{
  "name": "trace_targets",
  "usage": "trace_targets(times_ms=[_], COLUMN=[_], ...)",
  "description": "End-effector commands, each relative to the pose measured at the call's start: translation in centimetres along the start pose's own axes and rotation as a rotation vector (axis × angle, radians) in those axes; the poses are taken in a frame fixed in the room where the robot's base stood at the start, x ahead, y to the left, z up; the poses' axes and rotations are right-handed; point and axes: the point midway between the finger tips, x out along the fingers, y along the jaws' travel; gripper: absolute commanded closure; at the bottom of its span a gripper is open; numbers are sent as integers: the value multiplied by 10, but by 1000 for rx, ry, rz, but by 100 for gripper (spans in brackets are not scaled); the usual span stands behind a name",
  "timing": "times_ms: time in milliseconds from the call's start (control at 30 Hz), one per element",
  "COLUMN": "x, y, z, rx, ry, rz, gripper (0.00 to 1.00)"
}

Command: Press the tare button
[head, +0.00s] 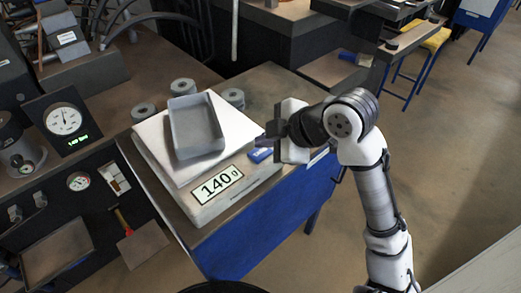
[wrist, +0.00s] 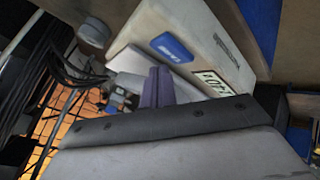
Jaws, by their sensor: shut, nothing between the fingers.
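The scale (head: 205,207) stands on the table with a white plate, and its display (head: 217,183) reads 140 g. The blue tare button (head: 260,155) is on the scale's body, right of the display; it also shows in the wrist view (wrist: 172,46) with small white lettering. A grey tray (head: 195,126) sits on the plate and looks empty. My gripper (head: 262,141) is at the scale's right side, its fingers just above the button in the picture. The fingers (wrist: 157,86) are shut and empty in the wrist view. Whether they touch the scale cannot be told.
Left of the table is a dark panel with a round gauge (head: 64,119). A blue item (head: 353,58) lies at the back right.

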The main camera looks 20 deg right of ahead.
Motion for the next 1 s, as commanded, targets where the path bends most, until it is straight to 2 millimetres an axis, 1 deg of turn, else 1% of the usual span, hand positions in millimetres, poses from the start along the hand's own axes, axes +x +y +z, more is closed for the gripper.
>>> trace_targets(times_ms=[367,1000], x=[7,8], y=[-5,-6], z=[5,6], rx=[0,0], ry=[1,0], rz=[-1,0], gripper=[100,100])
